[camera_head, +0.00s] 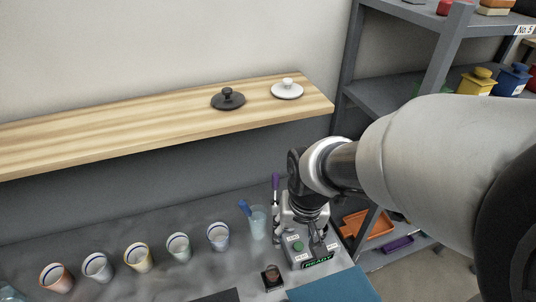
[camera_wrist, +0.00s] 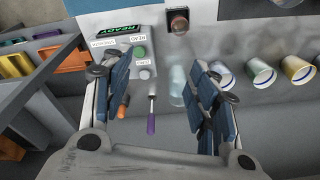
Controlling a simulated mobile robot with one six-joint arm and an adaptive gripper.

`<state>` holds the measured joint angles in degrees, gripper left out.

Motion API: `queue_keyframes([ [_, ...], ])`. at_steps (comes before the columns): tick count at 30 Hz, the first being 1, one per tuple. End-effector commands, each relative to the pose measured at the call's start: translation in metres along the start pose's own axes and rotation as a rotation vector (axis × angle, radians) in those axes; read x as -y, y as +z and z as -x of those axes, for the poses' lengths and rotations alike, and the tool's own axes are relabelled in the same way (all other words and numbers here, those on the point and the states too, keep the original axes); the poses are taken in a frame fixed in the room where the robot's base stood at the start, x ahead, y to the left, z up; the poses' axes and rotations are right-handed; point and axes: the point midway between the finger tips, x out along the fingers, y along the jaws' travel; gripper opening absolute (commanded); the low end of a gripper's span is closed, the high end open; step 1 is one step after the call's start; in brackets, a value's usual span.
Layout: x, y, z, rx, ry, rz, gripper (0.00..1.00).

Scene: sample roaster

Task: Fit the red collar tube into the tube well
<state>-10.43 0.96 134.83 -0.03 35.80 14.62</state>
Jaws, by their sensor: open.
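I cannot make out a red collar tube for certain in either view. A small orange piece (camera_wrist: 122,108) shows beside my left finger in the wrist view, too hidden to identify. A grey machine (camera_head: 306,254) with a green button and a READY display (camera_head: 317,263) stands on the bench; it also shows between my fingers in the wrist view. I cannot clearly see a tube well on it. My gripper (camera_head: 304,212) is over the machine's back part, partly hiding it. In the wrist view my gripper (camera_wrist: 160,65) is open, with nothing visibly held between the fingers.
Several banded cups (camera_head: 178,247) line the bench. A dark block (camera_head: 272,278) sits in front. A wooden shelf (camera_head: 150,125) and grey rack (camera_head: 385,95) bound the space.

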Motion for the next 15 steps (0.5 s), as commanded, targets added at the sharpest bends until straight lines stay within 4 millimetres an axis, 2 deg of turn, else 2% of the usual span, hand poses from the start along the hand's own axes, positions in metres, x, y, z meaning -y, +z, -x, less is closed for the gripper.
queue_keyframes([
  [6,0.028,-0.009,-0.041,0.105,0.026,-0.024,0.54],
  [15,0.039,-0.004,-0.079,0.144,0.041,-0.04,0.54],
])
